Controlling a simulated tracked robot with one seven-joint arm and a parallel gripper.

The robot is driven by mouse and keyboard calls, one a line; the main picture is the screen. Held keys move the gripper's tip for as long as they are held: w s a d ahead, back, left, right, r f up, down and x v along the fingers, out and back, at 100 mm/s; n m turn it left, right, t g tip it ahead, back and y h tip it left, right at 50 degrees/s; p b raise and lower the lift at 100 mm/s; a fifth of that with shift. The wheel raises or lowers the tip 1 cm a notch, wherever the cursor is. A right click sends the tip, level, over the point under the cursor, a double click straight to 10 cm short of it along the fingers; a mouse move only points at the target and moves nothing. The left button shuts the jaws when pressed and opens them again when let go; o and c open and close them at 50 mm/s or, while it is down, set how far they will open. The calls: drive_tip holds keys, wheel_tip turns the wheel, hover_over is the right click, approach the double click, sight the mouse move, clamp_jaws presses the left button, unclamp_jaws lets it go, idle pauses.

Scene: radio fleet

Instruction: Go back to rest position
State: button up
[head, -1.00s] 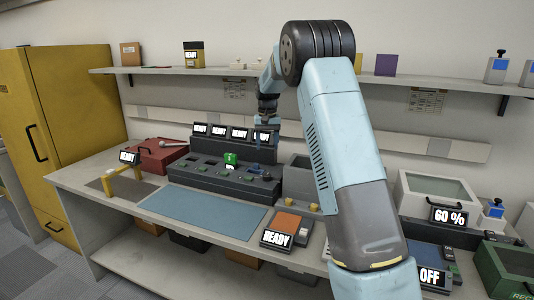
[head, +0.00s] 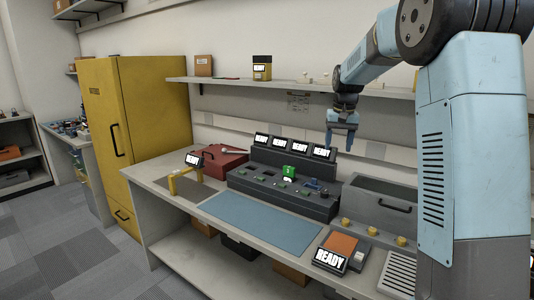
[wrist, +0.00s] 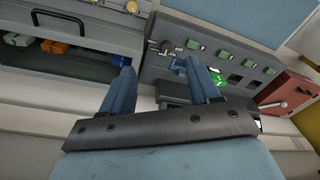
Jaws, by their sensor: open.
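My gripper (head: 341,143) hangs in the air above the right end of the dark charging console (head: 265,192), fingers pointing down. Its two blue fingers are apart with nothing between them. They also show in the wrist view (wrist: 162,88), over the back edge of the console. A green block (head: 288,173) stands on the console and a dark blue item (head: 313,184) sits to its right. In the wrist view the green block is partly hidden behind a finger.
A grey bin (head: 383,200) stands right of the console, near the gripper. The wall shelf (head: 215,82) runs behind the arm. A red case (head: 222,158), yellow stand (head: 186,180) and orange-topped READY device (head: 341,246) are on the bench. The blue mat (head: 262,222) is clear.

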drive_tip(key=s+r+t, duration=0.1)
drive_tip(key=s+r, duration=0.4)
drive_tip(key=s, duration=0.5)
drive_tip(key=s+a+f+n+t, duration=0.1)
drive_tip(key=s+f+t, duration=0.2)
drive_tip(key=s, duration=2.6)
drive_tip(key=shift+s+f+n, duration=0.3)
drive_tip(key=shift+c, duration=0.4)
